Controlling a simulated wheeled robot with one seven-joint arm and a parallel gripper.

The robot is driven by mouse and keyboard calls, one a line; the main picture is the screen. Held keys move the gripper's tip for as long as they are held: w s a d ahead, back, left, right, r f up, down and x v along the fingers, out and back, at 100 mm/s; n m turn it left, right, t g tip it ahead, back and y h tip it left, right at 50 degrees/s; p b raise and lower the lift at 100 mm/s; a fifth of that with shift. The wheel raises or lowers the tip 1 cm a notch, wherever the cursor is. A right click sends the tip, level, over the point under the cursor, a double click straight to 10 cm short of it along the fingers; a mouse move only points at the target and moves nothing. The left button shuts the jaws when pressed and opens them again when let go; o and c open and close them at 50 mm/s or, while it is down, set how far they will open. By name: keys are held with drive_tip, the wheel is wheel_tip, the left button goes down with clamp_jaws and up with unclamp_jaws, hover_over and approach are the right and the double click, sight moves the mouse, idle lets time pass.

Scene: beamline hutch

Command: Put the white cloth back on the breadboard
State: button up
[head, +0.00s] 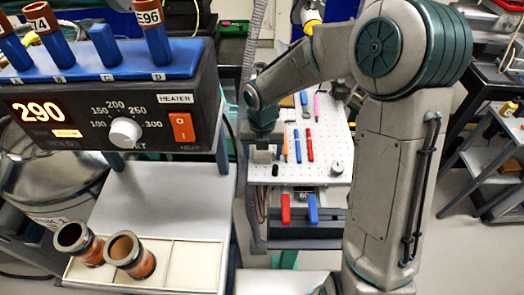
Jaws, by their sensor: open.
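The breadboard (318,178) is the pale perforated plate on a bench in the middle of the head view. My gripper (263,152) points down over its left edge. Its jaws are open, and pale grey surfaces show at and just below them. I cannot tell whether these are only the fingers or also a bit of cloth. No white cloth can be clearly made out in this view. My arm hides part of the board's far side and the area to its right.
On the board lie an orange marker (285,147), a blue one (297,146), a red one (310,145) and a small metal knob (337,168). A heater unit (60,120) stands left, above a tray (185,262) with two dark cups. A grey cart (490,160) stands right.

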sight(262, 154)
wheel_tip(262, 154, up, 12)
drive_tip(key=p, duration=0.1)
drive_tip(key=s+d+r+n+t, duration=0.1)
drive_tip(key=s+d+n, duration=0.7)
drive_tip(key=n, duration=0.9)
drive_tip(key=s+d+r+n+t, duration=0.1)
drive_tip(key=s+d+n, duration=0.7)
drive_tip(key=n, duration=1)
drive_tip(key=shift+s+r+n+t, duration=0.3)
drive_tip(key=shift+s+r+t, duration=0.1)
drive_tip(key=shift+s+r, duration=0.25)
drive_tip(key=shift+d+r, duration=0.1)
